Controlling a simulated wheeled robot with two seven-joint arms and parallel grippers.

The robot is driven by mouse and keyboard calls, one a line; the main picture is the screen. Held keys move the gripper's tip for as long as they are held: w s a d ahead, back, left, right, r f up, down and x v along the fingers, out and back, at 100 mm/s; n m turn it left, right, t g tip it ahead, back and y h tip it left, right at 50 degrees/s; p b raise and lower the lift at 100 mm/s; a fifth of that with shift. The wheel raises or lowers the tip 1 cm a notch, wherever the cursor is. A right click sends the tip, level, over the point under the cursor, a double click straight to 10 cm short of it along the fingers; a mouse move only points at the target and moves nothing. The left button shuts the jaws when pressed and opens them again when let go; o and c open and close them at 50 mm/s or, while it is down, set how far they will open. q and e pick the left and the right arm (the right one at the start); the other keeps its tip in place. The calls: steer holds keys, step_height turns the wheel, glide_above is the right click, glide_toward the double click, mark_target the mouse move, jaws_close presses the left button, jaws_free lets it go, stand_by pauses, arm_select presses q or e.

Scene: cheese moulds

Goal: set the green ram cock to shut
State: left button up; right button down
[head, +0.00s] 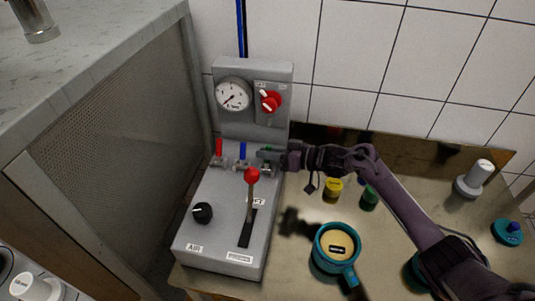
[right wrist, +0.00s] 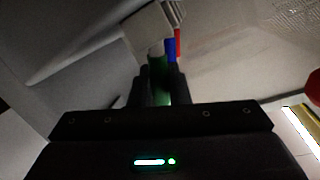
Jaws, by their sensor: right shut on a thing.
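The green ram cock (head: 266,151) sits at the right end of a row of small cocks on the grey control box, mostly hidden by my right gripper in the head view. In the right wrist view its green handle (right wrist: 160,78) lies between the fingers. My right gripper (head: 272,156) reaches in from the right and is shut on it; it also shows in the right wrist view (right wrist: 161,92). The handle's exact angle is hard to tell. My left gripper is not in view.
Red (head: 219,148) and blue (head: 242,150) cocks stand just left of the green one. A red-knobbed lever (head: 252,175) rises close in front. A gauge (head: 233,94) and red rotary switch (head: 270,100) are above. A teal mould (head: 336,249) stands on the table to the right.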

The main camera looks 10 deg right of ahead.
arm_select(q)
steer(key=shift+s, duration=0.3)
arm_select(e)
steer(key=shift+f, duration=0.1)
steer(key=c, duration=1.4)
jaws_free()
steer(key=shift+w, duration=0.1)
steer(key=shift+c, duration=0.2)
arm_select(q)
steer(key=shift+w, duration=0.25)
arm_select(e)
steer(key=shift+d, duration=0.15)
